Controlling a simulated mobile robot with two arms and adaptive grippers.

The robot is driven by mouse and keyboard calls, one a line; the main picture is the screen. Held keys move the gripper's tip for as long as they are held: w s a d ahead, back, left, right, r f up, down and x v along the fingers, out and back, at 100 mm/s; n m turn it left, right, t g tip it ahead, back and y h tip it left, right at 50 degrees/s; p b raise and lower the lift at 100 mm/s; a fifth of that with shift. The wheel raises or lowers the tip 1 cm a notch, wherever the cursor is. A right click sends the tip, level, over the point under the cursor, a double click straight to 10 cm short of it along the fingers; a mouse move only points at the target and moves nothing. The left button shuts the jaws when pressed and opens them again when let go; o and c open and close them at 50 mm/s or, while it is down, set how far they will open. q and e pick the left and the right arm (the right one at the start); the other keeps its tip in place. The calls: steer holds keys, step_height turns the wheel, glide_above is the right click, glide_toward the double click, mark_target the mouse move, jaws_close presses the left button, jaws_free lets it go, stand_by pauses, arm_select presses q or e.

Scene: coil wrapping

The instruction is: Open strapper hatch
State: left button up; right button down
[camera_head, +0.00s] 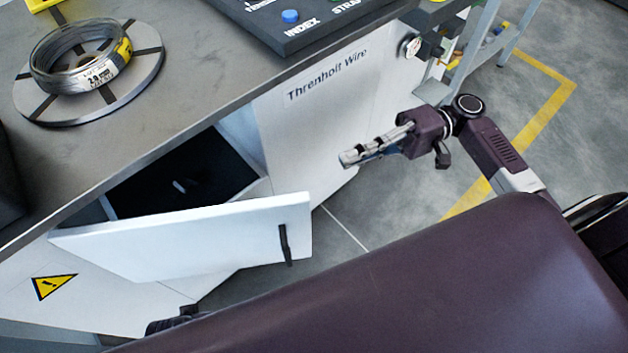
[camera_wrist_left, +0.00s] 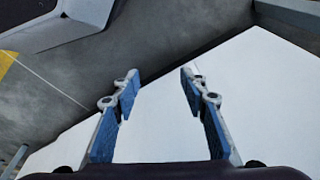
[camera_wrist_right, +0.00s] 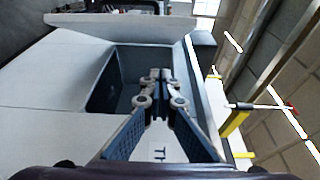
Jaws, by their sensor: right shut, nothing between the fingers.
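The strapper hatch (camera_head: 190,242) is a white panel with a black handle (camera_head: 285,243) at its right end. It stands swung out from the white machine front, with a dark compartment (camera_head: 185,175) showing behind it. My right gripper (camera_head: 350,158) is shut and empty, apart from the hatch and to the right of its handle. In the right wrist view the shut fingers (camera_wrist_right: 154,78) point towards the open compartment, and the hatch panel (camera_wrist_right: 120,25) shows beyond. My left gripper is not seen in the head view; in the left wrist view its fingers (camera_wrist_left: 158,75) are apart with nothing between them.
A wire coil (camera_head: 80,58) lies on a round plate on the grey machine top (camera_head: 190,75). A control panel with a blue button (camera_head: 290,17) is at the back. A metal frame (camera_head: 478,45) stands at the upper right. Floor right of the hatch is clear.

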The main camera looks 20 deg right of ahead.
mark_target(308, 196)
arm_select(q)
steer(key=f, duration=0.1)
steer(key=s+f+p, duration=0.1)
steer(key=f, duration=0.1)
steer(key=shift+s+a+f, duration=0.15)
arm_select(e)
steer(key=s+a, duration=0.1)
steer(key=a, duration=0.2)
steer(key=s+a, duration=0.2)
steer(key=a, duration=0.2)
steer(key=s+a, duration=0.1)
steer(key=a, duration=0.2)
steer(key=shift+s+a+r, duration=0.2)
steer(key=shift+s+a, duration=0.1)
steer(key=shift+a, duration=0.05)
